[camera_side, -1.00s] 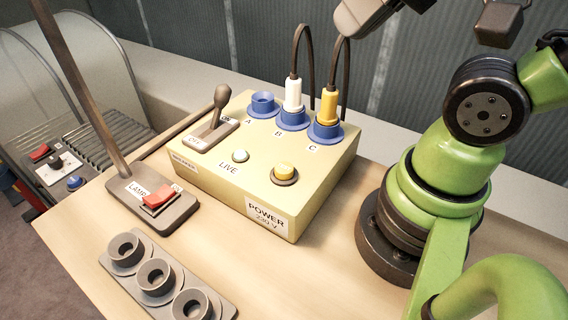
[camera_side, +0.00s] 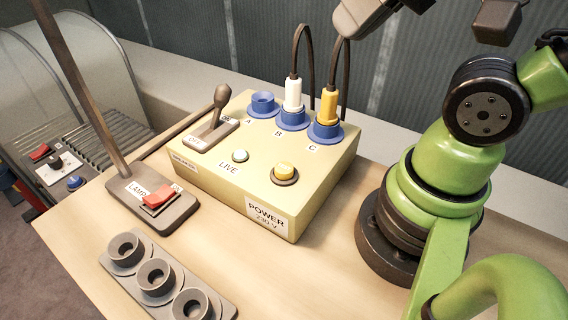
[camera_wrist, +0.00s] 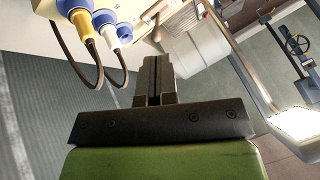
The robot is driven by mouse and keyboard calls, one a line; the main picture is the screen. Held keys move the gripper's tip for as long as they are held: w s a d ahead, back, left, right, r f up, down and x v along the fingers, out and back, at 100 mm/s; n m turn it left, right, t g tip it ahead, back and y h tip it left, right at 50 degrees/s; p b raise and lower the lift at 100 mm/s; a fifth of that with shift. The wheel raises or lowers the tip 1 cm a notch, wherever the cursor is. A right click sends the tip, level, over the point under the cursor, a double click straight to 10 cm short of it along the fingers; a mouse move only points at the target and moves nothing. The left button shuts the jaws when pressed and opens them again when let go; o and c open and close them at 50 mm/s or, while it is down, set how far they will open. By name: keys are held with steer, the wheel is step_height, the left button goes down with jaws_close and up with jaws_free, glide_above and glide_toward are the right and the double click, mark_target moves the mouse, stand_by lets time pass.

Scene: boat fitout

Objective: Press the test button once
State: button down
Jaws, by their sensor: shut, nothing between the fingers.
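The cream power box (camera_side: 240,200) stands on the wooden bench. A yellow round button (camera_side: 285,172) in a dark collar is on its top, near the front right; no label reading "test" can be made out. A small pale lamp (camera_side: 240,156) marked LIVE is left of it. My gripper (camera_wrist: 155,75) shows in the wrist view with its fingers shut together and nothing between them. It is in the air, well clear of the button. The button is not seen in the wrist view.
A lever (camera_side: 221,98) rises from the box. White (camera_side: 293,95) and yellow (camera_side: 329,105) plugs sit in sockets B and C; socket A (camera_side: 263,103) is empty. A lamp base with a red switch (camera_side: 160,196) and a grey ring holder (camera_side: 155,277) are at left.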

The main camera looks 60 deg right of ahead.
steer(key=w+a+f+m+g+y, duration=0.1)
steer(key=w+f+m+g+y, duration=0.15)
steer(key=f+m+g, duration=0.4)
steer(key=m+g+y, duration=0.2)
steer(key=m+y, duration=0.3)
steer(key=m, duration=1)
glide_above(282, 165)
step_height(282, 165, down, 4)
steer(key=shift+r, duration=0.2)
steer(key=shift+f, duration=0.1)
steer(key=shift+f, duration=4.3)
steer(key=shift+f, duration=0.45)
